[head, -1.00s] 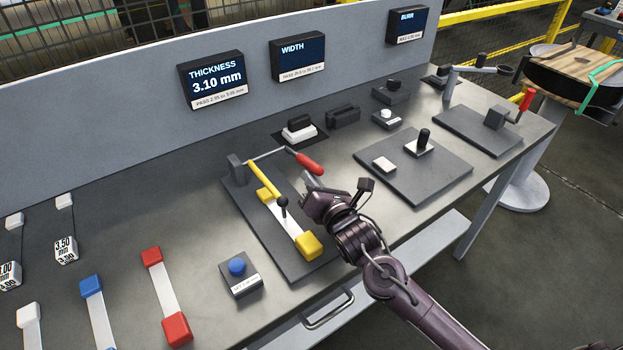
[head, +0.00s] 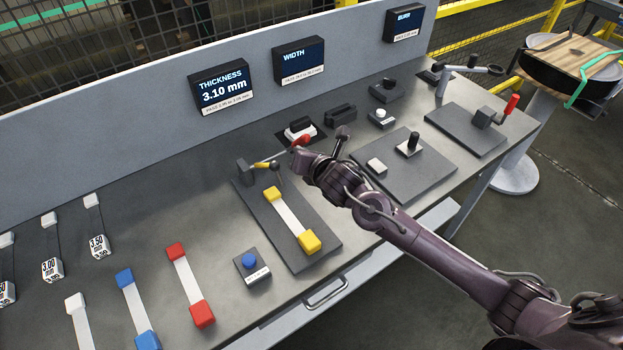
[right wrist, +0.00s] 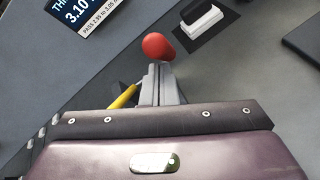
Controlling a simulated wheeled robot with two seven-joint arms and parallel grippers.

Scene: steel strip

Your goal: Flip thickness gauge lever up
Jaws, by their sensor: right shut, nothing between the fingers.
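The thickness gauge is a dark grey plate (head: 318,232) with a post at its back left corner. Its lever's red handle (head: 301,141) is up beside my right gripper (head: 300,158), partly hidden behind it. The gauge's yellow arm (head: 264,164) with a dark knob is raised off the strip. A pale strip with yellow ends (head: 289,216) lies on the plate. In the right wrist view the shut, empty fingers (right wrist: 160,72) end right at the red handle (right wrist: 158,46); whether they touch is unclear. My left gripper is out of view.
The thickness display (head: 221,89) reads 3.10 mm. A blue button box (head: 252,266) stands left of the gauge. Strips with red ends (head: 186,282) and blue ends (head: 134,305) lie further left. Another fixture plate (head: 432,180) sits to the right.

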